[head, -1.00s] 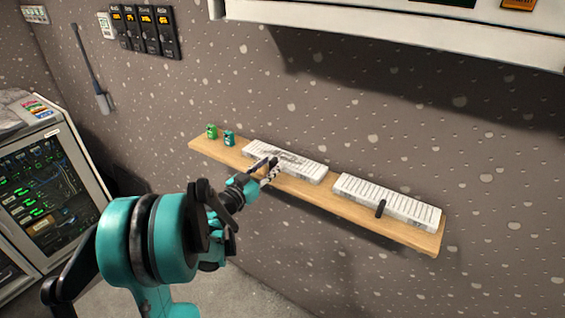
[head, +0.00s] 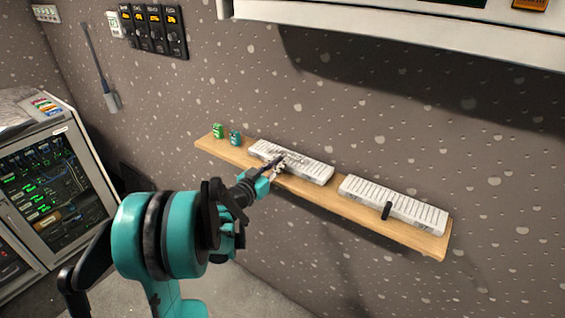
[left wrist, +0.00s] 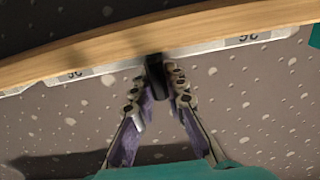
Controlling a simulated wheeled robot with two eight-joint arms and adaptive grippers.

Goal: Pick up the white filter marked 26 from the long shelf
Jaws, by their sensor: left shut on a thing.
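A white, slatted filter (head: 318,174) lies along the left-middle part of the long wooden shelf (head: 432,241). In the left wrist view the picture is upside down, and the filter's white edge (left wrist: 205,48) runs along the shelf with two small dark number marks that look like 26. My left gripper (head: 278,165) is at the filter's front. In the left wrist view my left gripper (left wrist: 160,80) is shut on a black handle (left wrist: 155,70) at the filter's middle. No gap between filter and shelf can be made out. My right gripper is out of view.
A second white filter (head: 412,208) with a black handle (head: 387,211) lies to the right on the shelf. A green can (head: 218,131) and a teal can (head: 235,138) stand at its left end. A white wall unit (head: 400,28) hangs above.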

